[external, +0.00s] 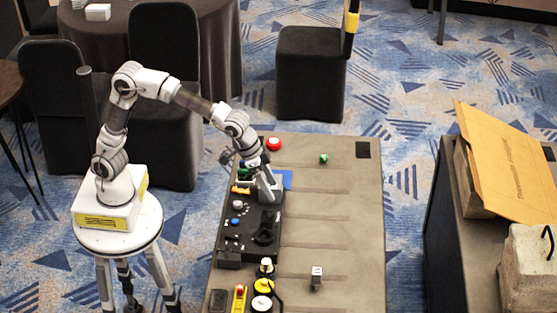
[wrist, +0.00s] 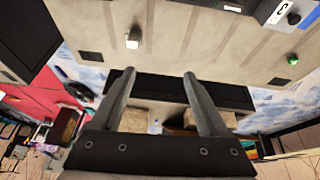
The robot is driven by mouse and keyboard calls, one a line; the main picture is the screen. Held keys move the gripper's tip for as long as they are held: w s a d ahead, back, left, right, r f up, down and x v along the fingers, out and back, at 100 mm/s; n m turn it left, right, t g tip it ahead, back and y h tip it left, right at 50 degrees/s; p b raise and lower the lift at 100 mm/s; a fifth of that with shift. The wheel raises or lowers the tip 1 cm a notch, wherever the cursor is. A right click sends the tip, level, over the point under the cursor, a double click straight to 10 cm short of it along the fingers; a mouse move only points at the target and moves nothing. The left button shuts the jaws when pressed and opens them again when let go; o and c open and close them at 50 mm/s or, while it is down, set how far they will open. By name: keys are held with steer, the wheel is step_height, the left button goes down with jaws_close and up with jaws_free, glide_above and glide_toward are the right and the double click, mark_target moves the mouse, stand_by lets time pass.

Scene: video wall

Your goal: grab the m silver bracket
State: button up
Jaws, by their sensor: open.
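My gripper (wrist: 159,73) is open in the wrist view, with nothing between its two grey fingers. In the external view my gripper (external: 265,182) reaches down over the left part of the grey table. A grey block with a dark curved mark on a white patch (wrist: 283,14) is cut off at the wrist view's top right edge. A small pale block with a dark mark (external: 316,277) stands on the front part of the table; it also shows left of the fingers in the wrist view (wrist: 132,41). I cannot tell which one is the m silver bracket.
A black panel (external: 236,243) with knobs lies along the table's left side. A red button (external: 274,144), a blue pad (external: 286,177) and a small green piece (external: 324,159) are near the back. Yellow and white round parts (external: 262,286) stand at the front. The table's right side is mostly clear.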

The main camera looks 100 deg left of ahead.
steer(key=w+d+f, duration=0.9)
glide_above(317, 271)
steer(key=s, duration=0.2)
steer(key=f, duration=1.1)
steer(key=shift+w+a+f, duration=0.1)
steer(key=shift+a+f, duration=0.1)
steer(key=shift+f, duration=0.1)
steer(key=shift+b+x, duration=0.55)
steer(key=shift+x, duration=2.25)
steer(key=shift+d, duration=0.1)
jaws_close()
